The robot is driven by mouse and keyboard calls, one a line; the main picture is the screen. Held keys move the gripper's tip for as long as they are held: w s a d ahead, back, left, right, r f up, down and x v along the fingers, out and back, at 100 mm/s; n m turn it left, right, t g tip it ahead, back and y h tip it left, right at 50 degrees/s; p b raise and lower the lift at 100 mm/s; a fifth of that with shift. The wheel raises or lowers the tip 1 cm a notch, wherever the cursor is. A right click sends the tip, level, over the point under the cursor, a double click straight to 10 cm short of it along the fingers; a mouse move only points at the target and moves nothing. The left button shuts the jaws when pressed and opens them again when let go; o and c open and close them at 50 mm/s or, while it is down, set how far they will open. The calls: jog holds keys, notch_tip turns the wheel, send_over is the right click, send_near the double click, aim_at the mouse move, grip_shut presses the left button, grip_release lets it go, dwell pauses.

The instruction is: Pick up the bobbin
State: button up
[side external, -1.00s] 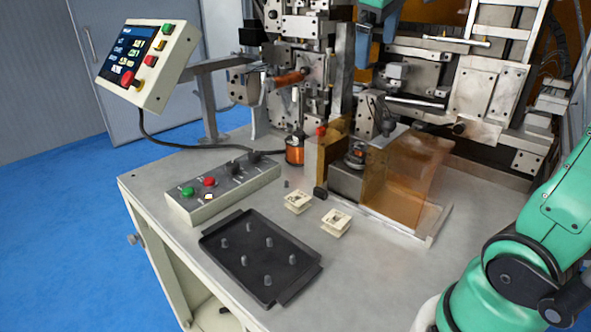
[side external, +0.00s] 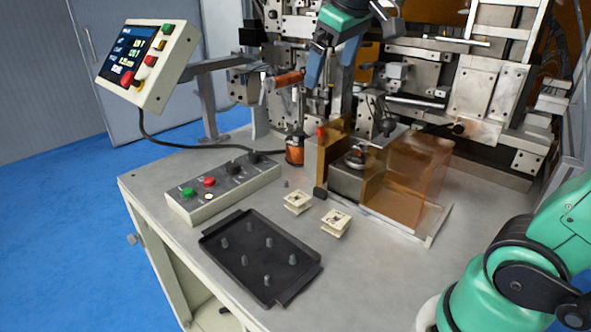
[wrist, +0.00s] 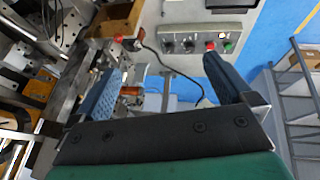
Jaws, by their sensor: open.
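Two cream, square-flanged bobbins lie on the grey bench in the side external view. One bobbin (side external: 297,202) is nearer the machine's left, and the other bobbin (side external: 336,222) is just right of it and closer to the camera. My gripper (side external: 328,83) hangs at the top of that view, in front of the machine, well above both bobbins. Its two blue fingers are apart with nothing between them. In the wrist view my gripper (wrist: 163,65) also shows open and empty, and I cannot make out a bobbin there.
A black tray (side external: 212,240) with several upright pegs lies left of the bobbins. Behind it is a button box (side external: 225,185), also in the wrist view (wrist: 205,38). A copper wire spool (side external: 294,150) and an amber guard (side external: 415,170) stand behind the bobbins. A panel (side external: 147,62) overhangs the left.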

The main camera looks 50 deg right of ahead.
jog(key=a+f+t+y, duration=0.1)
jog(key=a+f, duration=0.3)
jog(key=f, duration=0.4)
jog(key=shift+s+f, duration=0.3)
jog(key=shift+s, duration=0.15)
jog(key=shift+t+y, duration=0.7)
jog(key=s+a+f, duration=0.1)
jog(key=f, duration=0.1)
jog(key=s+a+f, duration=0.1)
jog(key=f, duration=0.2)
jog(key=a+f, duration=0.1)
jog(key=f, duration=0.2)
jog(key=shift+s+f, duration=0.15)
jog(key=shift+s, duration=0.25)
jog(key=shift+c, duration=1)
notch_tip(320, 180, up, 7)
jog(key=m+g, duration=0.7)
jog(key=m, duration=1.1)
send_over(361, 147)
jog(key=f, duration=1.1)
jog(key=shift+s+a+f, duration=0.15)
jog(key=shift+a, duration=0.2)
